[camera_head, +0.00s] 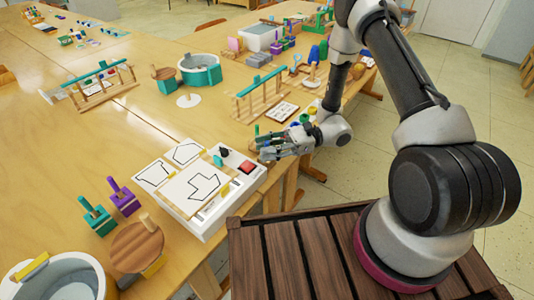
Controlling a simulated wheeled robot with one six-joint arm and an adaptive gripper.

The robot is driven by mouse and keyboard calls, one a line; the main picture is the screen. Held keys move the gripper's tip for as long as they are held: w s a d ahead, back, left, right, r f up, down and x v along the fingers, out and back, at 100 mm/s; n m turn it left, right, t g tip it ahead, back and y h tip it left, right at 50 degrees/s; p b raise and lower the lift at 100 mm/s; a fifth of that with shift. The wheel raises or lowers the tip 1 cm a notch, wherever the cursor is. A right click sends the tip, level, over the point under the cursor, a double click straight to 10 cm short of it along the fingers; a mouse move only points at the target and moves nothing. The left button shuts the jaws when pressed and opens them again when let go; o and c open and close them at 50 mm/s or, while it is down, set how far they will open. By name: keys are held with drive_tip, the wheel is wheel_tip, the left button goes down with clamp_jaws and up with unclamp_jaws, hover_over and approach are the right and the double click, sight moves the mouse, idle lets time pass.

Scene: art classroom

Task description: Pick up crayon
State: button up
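My gripper (266,149) reaches in from the right, low over the table edge, just beyond the far right corner of a white tray (203,230). Its fingers are small and dark here, and I cannot tell whether they are open or shut or hold anything. I cannot single out a crayon with certainty. A small upright green piece (256,131) shows right behind the fingers. A small yellow piece (226,189) lies on the tray beside the drawing sheets (193,187). A small teal piece (217,160) and a red block (246,167) are also on the tray.
The wooden table (60,190) is bare at the left. Teal (97,215) and purple (123,197) stands, a round wooden piece (137,246) and a grey tub (60,280) are near the front. A wooden rack (262,97) and a card (281,111) stand beyond my gripper.

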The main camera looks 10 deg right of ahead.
clamp_jaws()
wheel_tip(320, 180, up, 10)
idle(0.6)
idle(0.4)
